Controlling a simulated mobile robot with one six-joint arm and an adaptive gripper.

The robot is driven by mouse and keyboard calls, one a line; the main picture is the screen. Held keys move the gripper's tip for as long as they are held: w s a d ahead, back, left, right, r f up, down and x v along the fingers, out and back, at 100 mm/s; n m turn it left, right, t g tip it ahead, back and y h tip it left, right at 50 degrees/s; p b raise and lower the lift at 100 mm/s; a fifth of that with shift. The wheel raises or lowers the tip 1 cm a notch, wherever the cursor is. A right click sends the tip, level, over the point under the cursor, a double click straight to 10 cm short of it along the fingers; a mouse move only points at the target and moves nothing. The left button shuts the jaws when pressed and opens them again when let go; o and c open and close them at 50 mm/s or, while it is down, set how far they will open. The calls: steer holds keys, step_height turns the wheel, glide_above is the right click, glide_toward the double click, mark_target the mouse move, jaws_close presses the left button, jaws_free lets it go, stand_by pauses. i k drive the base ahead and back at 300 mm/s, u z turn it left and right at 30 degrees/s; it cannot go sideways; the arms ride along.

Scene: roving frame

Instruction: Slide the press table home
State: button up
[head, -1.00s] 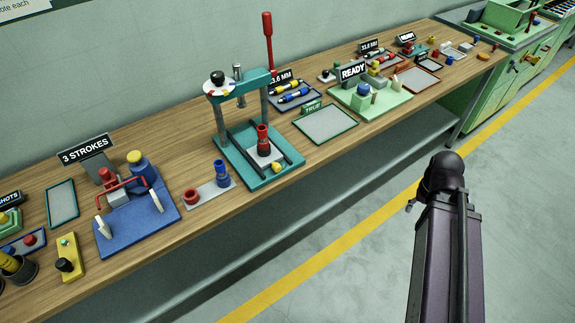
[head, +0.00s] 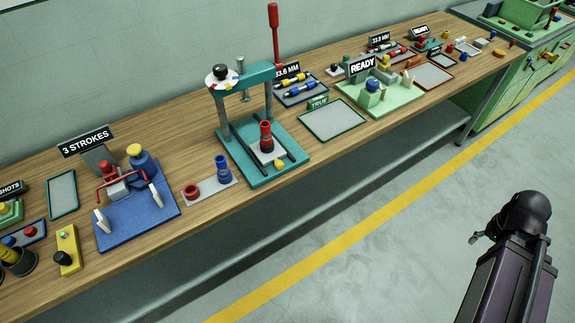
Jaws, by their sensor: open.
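The teal press (head: 246,75) stands on the wooden bench, with a long red lever (head: 274,38) upright on its right. On its teal base (head: 262,178) two dark rails flank the pale press table (head: 258,158), which carries a red part (head: 266,136). A yellow knob (head: 279,163) is at the table's front edge. The table sits toward the front of the base, forward of the ram. My gripper (head: 479,237) is mostly hidden behind my arm at the lower right; only a small grey tip shows, over the floor, well apart from the press. It is open.
A grey plate with a red ring and blue part (head: 222,170) lies left of the press. A blue fixture (head: 140,215) stands further left. An empty tray marked TRUE (head: 333,120) lies right. The floor before the bench is clear.

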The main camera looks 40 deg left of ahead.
mark_target(267, 156)
steer(key=z, duration=0.1)
steer(key=k, duration=1.65)
steer(key=u, duration=0.75)
steer(key=i, duration=1)
